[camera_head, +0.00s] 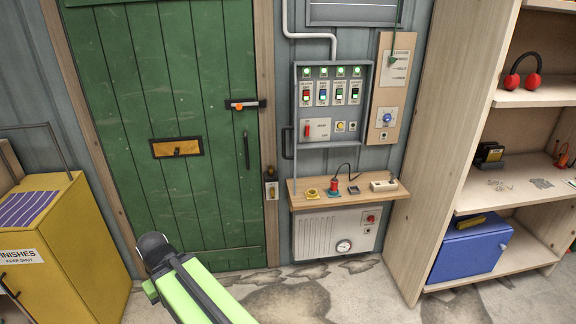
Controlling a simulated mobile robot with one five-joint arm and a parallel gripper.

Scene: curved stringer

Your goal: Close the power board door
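The grey power board (331,132) hangs on the wall right of the green door. Its front is uncovered, showing a row of coloured switches under green lights, with a red switch and buttons below. A dark handle (287,143) stands out at the board's left edge; the power board door seems to be swung out there, nearly edge-on, but its face is hard to make out. My gripper (152,247) is at the lower left, in front of the green door, well apart from the board and touching nothing visible. Its fingers cannot be clearly seen.
A wooden shelf (299,199) with small items juts out below the board, above a white unit (325,236) with a gauge. A tall shelving unit (427,150) stands right, a yellow cabinet (85,240) left. The floor (335,292) between them is clear.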

